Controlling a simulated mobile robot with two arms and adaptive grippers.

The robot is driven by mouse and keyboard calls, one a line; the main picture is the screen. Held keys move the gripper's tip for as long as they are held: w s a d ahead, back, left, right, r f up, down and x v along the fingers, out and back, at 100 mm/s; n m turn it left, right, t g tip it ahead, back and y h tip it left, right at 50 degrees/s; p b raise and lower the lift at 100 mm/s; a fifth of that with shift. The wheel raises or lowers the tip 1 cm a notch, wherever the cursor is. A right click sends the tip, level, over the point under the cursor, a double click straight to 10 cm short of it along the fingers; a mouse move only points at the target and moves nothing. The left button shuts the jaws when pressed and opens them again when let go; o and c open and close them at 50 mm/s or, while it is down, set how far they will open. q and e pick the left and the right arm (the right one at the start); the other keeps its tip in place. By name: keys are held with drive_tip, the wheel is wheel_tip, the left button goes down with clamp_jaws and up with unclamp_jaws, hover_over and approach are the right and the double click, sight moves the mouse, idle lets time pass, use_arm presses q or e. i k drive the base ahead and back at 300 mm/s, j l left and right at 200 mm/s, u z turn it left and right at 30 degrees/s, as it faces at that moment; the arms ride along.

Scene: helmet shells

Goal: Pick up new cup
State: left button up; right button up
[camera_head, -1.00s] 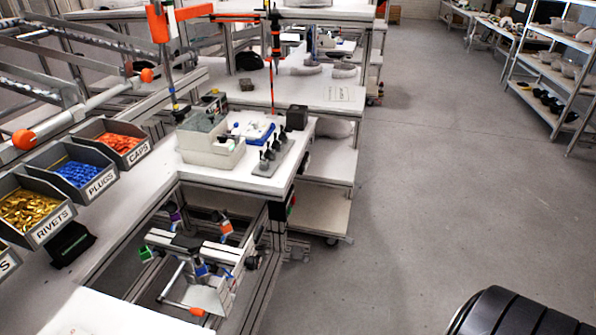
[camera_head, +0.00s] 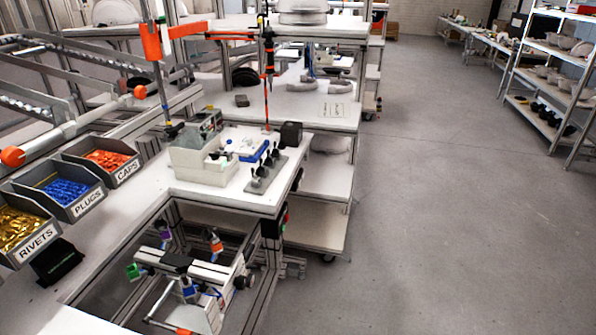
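I cannot make out a cup for certain in the head view. A grey holder (camera_head: 268,172) with several small black upright pieces stands at the front right of the white workbench (camera_head: 225,198). A blue and white item (camera_head: 246,147) lies just behind it, and a pale machine-like box (camera_head: 203,150) stands to its left. Neither of my grippers is in view, so what they hold is hidden.
Bins of rivets (camera_head: 18,226), plugs (camera_head: 62,190) and caps (camera_head: 106,160) line the left side. A clamp fixture (camera_head: 190,270) stands below the bench. The grey floor (camera_head: 440,210) is clear, with a shelf rack (camera_head: 550,85) at the far right.

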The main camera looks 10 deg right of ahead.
sight(260, 171)
drive_tip(key=k+l+u, duration=0.1)
drive_tip(key=i+l+u, duration=0.2)
drive_tip(key=i+l, duration=0.2)
drive_tip(key=i+l+u, duration=0.2)
drive_tip(key=i+l, duration=0.15)
drive_tip(key=l, duration=0.25)
